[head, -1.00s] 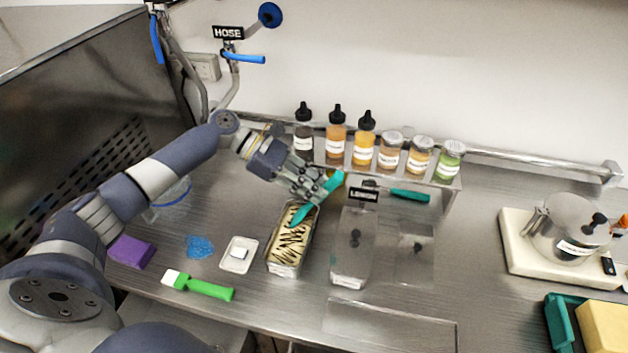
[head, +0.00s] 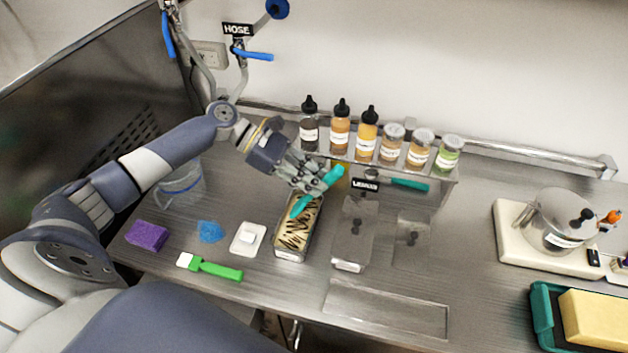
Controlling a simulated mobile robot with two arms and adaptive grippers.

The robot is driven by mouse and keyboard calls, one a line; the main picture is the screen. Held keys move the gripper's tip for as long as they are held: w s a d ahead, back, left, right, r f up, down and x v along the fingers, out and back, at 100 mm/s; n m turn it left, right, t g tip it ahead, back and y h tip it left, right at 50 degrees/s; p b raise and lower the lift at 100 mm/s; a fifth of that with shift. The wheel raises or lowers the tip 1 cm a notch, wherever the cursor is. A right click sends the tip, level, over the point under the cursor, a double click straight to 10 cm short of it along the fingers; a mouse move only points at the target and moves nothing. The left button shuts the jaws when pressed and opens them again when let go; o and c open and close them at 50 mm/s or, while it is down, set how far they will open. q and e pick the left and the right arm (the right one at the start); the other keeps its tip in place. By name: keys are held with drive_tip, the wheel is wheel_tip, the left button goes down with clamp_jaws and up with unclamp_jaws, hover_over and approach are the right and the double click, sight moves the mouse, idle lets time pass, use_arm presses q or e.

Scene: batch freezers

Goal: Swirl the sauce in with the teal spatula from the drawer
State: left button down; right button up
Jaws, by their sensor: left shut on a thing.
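My left gripper (head: 325,183) is shut on the teal spatula (head: 304,204), above the far end of a metal pan. The spatula is tilted, its lower end pointing down at the pan's contents; whether it touches them I cannot tell. The pan (head: 290,256) holds a pale yellow filling with dark zigzag lines of sauce (head: 293,237) across it. The gripper covers part of the pan's far end. My right gripper is not in view.
A lidded pan labelled Lemon (head: 350,240) stands just right. Bottles and jars (head: 366,137) line a shelf behind. A green-handled brush (head: 213,269), white dish (head: 248,239), blue scrubber (head: 210,231) and purple sponge (head: 147,236) lie left. Another teal-handled tool (head: 409,185) lies under the shelf.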

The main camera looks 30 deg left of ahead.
sight(329, 174)
use_arm(q)
drive_tip(key=shift+r, duration=2.45)
drive_tip(key=shift+s, duration=0.1)
